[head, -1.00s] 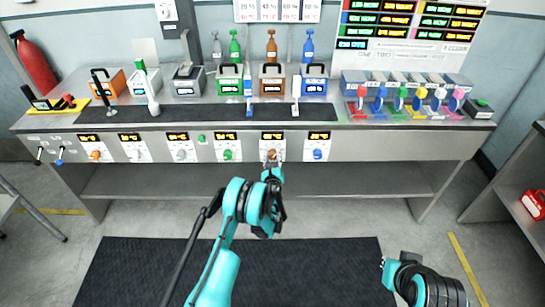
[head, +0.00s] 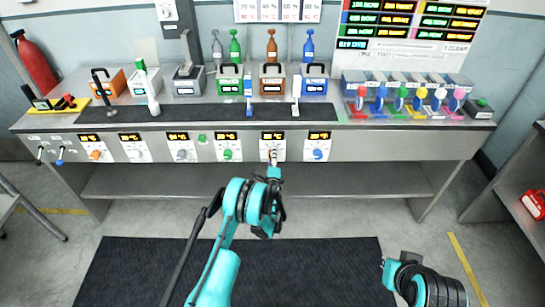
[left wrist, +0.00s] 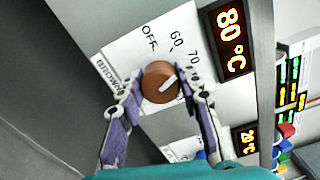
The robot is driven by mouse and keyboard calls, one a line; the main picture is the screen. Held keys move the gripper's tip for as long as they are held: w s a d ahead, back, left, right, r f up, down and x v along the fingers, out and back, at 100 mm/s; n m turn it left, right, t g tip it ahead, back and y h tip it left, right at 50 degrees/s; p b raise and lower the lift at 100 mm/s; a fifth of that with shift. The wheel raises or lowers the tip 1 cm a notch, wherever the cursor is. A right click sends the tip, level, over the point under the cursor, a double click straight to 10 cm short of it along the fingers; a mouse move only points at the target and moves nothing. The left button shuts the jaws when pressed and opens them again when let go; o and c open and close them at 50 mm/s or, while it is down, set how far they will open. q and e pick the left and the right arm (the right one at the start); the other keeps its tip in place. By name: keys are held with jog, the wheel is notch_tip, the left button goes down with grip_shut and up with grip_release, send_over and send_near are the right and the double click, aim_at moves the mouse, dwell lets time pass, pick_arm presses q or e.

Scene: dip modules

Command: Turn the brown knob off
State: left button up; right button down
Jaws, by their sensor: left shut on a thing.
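The brown knob (left wrist: 160,82) sits on a white panel plate labelled BROWN (left wrist: 108,72), with marks OFF, 60 and 70. Its white pointer is aimed to the right, past the 70 mark and towards the right finger. The display (left wrist: 228,42) beside it reads 80 °C. My left gripper (left wrist: 160,98) has one finger on each side of the knob and is shut on it. In the head view my left gripper (head: 272,160) is at the bench's front panel and partly covers the knob.
A blue knob (head: 318,154) is just right of the brown one and a green knob (head: 228,155) is to its left. The bench (head: 400,145) carries bottles, coloured modules and levers on top. Floor space in front is open.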

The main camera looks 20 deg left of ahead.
aim_at(272, 134)
pick_arm(q)
jog(key=n, duration=0.5)
jog(key=shift+n, duration=0.3)
jog(key=n, duration=0.5)
jog(key=shift+n, duration=0.4)
jog(key=o, duration=1.2)
jog(key=shift+f, duration=0.1)
notch_tip(272, 134, up, 10)
jog(key=shift+r, duration=0.1)
